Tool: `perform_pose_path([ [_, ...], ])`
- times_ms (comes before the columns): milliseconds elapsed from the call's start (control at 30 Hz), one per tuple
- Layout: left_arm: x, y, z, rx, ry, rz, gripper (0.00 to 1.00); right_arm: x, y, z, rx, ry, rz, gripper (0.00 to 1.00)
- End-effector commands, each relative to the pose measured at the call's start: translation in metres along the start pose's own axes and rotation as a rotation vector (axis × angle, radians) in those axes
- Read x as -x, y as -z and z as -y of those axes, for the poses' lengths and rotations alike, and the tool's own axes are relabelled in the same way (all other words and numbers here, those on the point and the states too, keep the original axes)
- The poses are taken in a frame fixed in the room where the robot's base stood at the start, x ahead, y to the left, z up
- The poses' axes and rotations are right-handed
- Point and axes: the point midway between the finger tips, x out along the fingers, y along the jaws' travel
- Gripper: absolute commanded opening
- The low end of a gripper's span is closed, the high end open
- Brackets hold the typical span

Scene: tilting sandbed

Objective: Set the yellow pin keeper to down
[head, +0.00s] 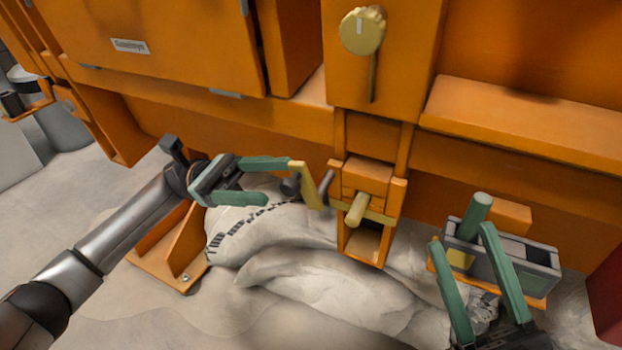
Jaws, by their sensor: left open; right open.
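A yellow bent piece, which looks like the pin keeper (306,184), stands at the left side of an orange bracket (367,178). A pale yellow pin (357,208) sticks out of the bracket's front, with a yellow strip behind it. My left gripper (278,181) is open just left of the keeper. Its upper finger's tip is close to or touching the keeper's upper end; I cannot tell which. My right gripper (461,237) is open at the lower right, in front of a grey box (535,252) with a green cylinder (476,212) in it.
A yellow knob (362,31) with a stem hangs on the orange panel above the bracket. A dark grey rod end lies close by the keeper. Pale rumpled bags (320,285) lie below on sand. An orange ledge (525,120) juts out at right, and an orange foot bracket (185,245) stands at left.

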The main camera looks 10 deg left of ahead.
Motion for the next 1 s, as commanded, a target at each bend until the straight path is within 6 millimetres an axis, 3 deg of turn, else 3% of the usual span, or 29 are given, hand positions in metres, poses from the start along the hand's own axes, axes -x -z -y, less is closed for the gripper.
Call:
perform_pose_path([
  [200, -0.046, 0.001, 0.001, 0.0, 0.003, 0.001, 0.68, 0.003, -0.004, 0.002, 0.003, 0.001, 0.004, 0.5],
  [400, -0.071, 0.0, 0.0, 0.001, 0.0, 0.001, 0.68, 0.005, -0.006, 0.004, 0.005, 0.003, 0.006, 0.5],
  [800, -0.08, 0.0, 0.0, 0.001, -0.002, 0.001, 0.68, 0.005, -0.007, 0.004, 0.005, 0.004, 0.007, 0.5],
  [1000, -0.08, 0.0, 0.0, 0.001, -0.001, 0.001, 0.46, 0.005, -0.007, 0.004, 0.005, 0.003, 0.007, 0.5],
])
